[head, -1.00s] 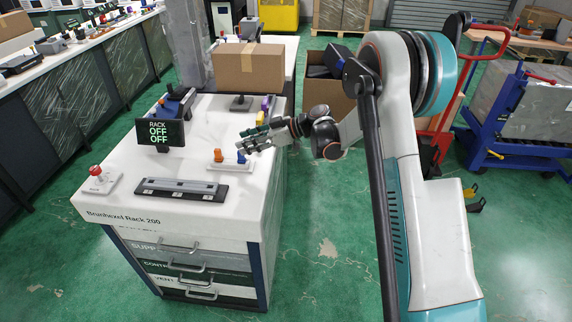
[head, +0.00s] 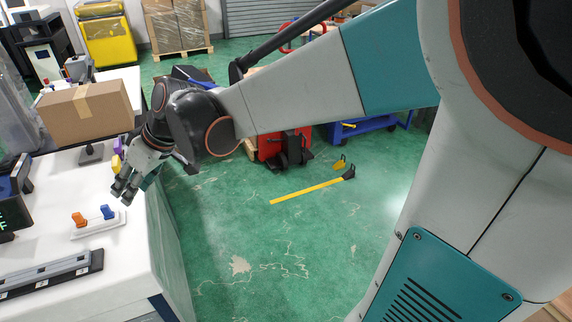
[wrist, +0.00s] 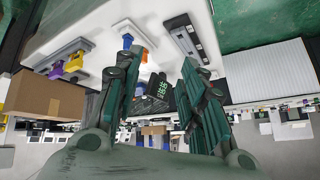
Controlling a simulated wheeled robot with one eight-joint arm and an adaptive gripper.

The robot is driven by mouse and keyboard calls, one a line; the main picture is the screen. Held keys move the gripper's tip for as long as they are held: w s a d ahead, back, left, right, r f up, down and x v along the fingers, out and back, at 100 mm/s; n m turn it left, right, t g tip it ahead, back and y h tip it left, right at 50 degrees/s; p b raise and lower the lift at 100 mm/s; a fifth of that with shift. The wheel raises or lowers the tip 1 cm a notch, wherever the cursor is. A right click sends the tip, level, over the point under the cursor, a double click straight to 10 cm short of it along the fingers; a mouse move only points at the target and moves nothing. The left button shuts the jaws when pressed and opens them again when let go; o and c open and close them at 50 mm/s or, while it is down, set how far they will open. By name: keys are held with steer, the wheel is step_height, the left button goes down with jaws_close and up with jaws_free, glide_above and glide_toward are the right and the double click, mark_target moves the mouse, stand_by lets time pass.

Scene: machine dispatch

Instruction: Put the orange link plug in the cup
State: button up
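The orange link plug (head: 78,219) stands upright on a small white base (head: 98,228) on the white cabinet top, to the left of a blue plug (head: 107,212). My gripper (head: 125,192) is above the cabinet's right edge, behind and to the right of the plugs, apart from them. In the wrist view its fingers (wrist: 160,62) are spread and empty. I cannot make out a cup in either view.
A cardboard box (head: 85,115) stands at the cabinet's back. Purple (head: 117,145) and yellow (head: 116,164) pieces are close to my gripper. A grey bar unit (head: 45,275) lies in front of the plugs. Open green floor is to the right of the cabinet.

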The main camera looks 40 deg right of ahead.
steer(key=s+d+f+m+t+h, duration=0.1)
steer(key=s+d, duration=0.3)
steer(key=s, duration=0.6)
steer(key=s+d+f+m+h, duration=0.1)
steer(key=s+d+m+h, duration=0.3)
steer(key=s, duration=0.6)
steer(key=shift+m+t, duration=0.3)
steer(key=shift+t, duration=0.1)
